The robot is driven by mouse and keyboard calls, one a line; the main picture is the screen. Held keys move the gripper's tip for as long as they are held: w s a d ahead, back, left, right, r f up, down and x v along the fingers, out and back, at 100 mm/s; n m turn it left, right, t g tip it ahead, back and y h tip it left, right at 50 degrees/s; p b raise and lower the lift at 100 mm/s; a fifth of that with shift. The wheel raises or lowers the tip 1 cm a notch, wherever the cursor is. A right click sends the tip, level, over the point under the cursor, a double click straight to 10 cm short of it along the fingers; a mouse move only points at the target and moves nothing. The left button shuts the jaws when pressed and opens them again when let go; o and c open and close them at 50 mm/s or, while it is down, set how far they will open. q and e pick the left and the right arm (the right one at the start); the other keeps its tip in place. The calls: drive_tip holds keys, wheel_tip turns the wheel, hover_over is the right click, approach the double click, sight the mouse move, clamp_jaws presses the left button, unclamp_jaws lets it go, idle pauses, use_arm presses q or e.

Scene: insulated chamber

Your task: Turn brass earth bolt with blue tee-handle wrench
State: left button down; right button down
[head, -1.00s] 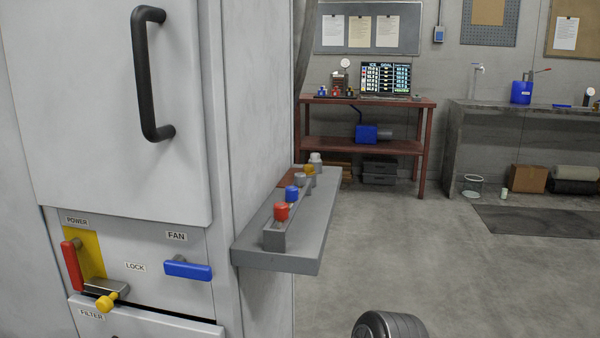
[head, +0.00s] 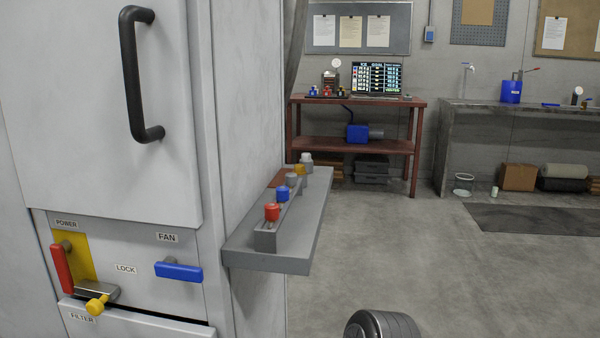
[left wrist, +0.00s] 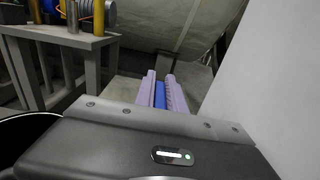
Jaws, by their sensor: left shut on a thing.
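My left gripper (left wrist: 163,97) shows in the left wrist view with pale purple fingers shut on a blue thing (left wrist: 160,96). Only a narrow blue strip shows between the fingers, so I cannot tell from its shape whether it is the tee-handle wrench. No brass earth bolt can be made out in either view. Neither gripper shows in the head view, and my right gripper is out of sight.
A white cabinet (head: 90,120) with a black handle (head: 138,75) fills the left. Its side shelf (head: 290,258) holds a rack of coloured knobs. A red-brown bench (head: 350,146) stands behind. Open floor (head: 460,275) lies right. A table (left wrist: 60,38) shows in the wrist view.

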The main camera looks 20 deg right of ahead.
use_arm(q)
drive_tip(key=shift+r+p, duration=0.55)
drive_tip(key=shift+r, duration=1.95)
